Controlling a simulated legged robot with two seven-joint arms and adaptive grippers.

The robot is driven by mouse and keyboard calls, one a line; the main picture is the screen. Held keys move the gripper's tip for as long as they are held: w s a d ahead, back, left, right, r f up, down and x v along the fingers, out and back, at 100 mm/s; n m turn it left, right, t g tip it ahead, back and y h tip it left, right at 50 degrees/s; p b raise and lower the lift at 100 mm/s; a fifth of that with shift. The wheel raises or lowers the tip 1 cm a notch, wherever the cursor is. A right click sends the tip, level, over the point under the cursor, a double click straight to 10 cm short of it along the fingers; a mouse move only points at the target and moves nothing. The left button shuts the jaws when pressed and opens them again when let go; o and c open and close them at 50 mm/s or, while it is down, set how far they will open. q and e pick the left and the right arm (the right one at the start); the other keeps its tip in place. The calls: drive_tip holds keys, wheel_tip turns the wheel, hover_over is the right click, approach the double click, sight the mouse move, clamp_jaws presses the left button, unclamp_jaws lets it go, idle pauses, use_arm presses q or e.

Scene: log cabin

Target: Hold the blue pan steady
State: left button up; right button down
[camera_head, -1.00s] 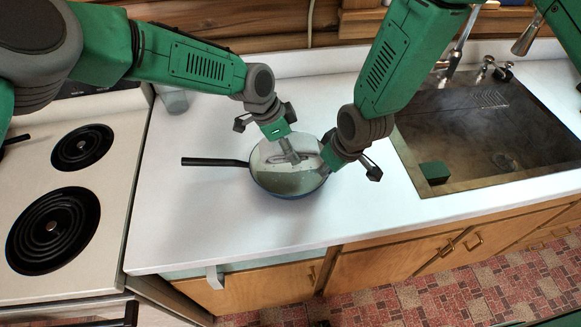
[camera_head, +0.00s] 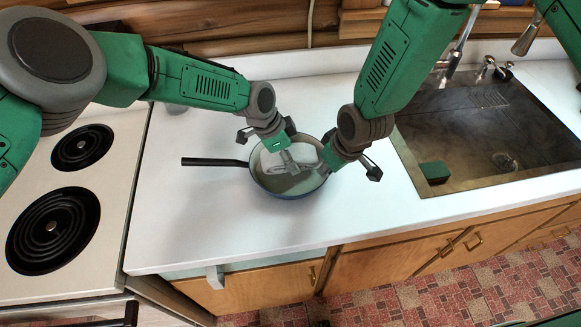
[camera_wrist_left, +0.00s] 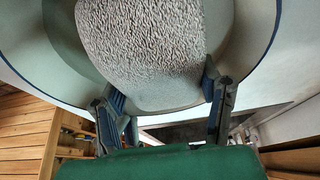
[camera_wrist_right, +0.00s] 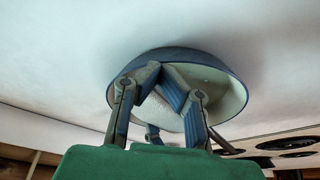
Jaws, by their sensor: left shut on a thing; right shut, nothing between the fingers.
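The blue pan (camera_head: 280,192) sits on the white counter with its black handle (camera_head: 215,162) pointing left. It also shows in the right wrist view (camera_wrist_right: 215,68). My left gripper (camera_head: 298,164) is over the pan's inside, shut on a pale textured cloth-like pad (camera_head: 272,160). The pad fills the middle of the left wrist view (camera_wrist_left: 145,45) and lies within the pan. My right gripper (camera_head: 325,165) is at the pan's right rim. In the right wrist view its fingertips (camera_wrist_right: 160,68) meet in front of the pan wall; whether they touch it is unclear.
A stove with black coil burners (camera_head: 52,230) stands at the left. A sink (camera_head: 470,150) with a green block (camera_head: 435,172) in it is at the right. The counter (camera_head: 200,220) in front of the pan is clear.

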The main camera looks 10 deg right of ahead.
use_arm(q)
drive_tip(key=shift+f, duration=0.75)
